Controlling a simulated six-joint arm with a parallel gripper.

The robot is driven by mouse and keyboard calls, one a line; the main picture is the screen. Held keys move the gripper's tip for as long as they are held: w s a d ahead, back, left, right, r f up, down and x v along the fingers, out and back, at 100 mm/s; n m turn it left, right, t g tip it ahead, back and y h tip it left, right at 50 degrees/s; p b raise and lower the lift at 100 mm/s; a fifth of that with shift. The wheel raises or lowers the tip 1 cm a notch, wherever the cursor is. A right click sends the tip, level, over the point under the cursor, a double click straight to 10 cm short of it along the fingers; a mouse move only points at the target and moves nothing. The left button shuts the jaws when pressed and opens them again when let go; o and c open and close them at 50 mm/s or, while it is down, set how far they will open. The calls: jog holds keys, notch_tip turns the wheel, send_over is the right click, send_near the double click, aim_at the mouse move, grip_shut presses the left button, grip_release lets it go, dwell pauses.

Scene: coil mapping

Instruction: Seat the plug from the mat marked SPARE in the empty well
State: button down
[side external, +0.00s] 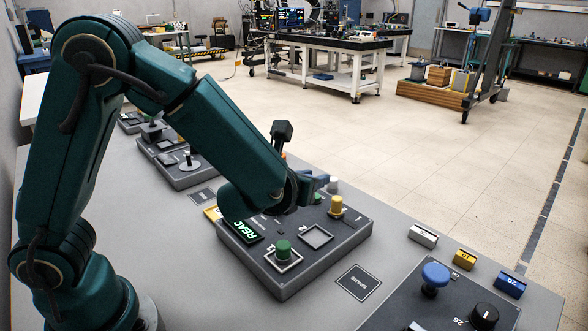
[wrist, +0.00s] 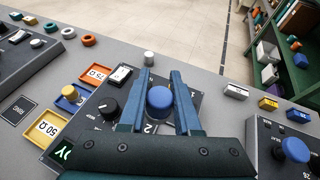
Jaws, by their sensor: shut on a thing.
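My gripper (wrist: 160,88) is shut on a blue round-topped plug (wrist: 160,101), which sits between its two blue fingers in the wrist view. In the side view my gripper (side external: 318,186) is above the far part of the grey console (side external: 281,287); the held plug cannot be made out there. The square empty well (side external: 316,236), by the number 2, is open on the console, nearer the camera than my gripper. A green plug (side external: 283,250) stands in a square well beside it, and a yellow plug (side external: 337,206) stands behind it. The SPARE mat (side external: 358,282) is bare.
The lit display (side external: 245,231) is at the console's left edge. A black knob (wrist: 108,108) is left of my fingers. White (side external: 423,236), yellow (side external: 464,259) and blue (side external: 510,284) blocks lie to the right. Another panel with a blue knob (side external: 435,276) stands at front right.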

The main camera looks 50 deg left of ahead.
aim_at(313, 230)
jog(key=n+g+y, duration=0.2)
jog(key=f+n+g+y, duration=0.1)
jog(key=n+g+y, duration=0.1)
jog(key=n, duration=0.1)
jog(key=d+f+n+g+y, duration=0.1)
jog(key=n+y, duration=0.1)
jog(key=shift+s+n+g+y, duration=0.3)
jog(key=shift+n+g+y, duration=0.1)
jog(key=shift+f, duration=2.9)
jog(key=shift+d+f, duration=0.1)
jog(key=shift+f, duration=0.4)
jog(key=shift+c, duration=0.3)
grip_release()
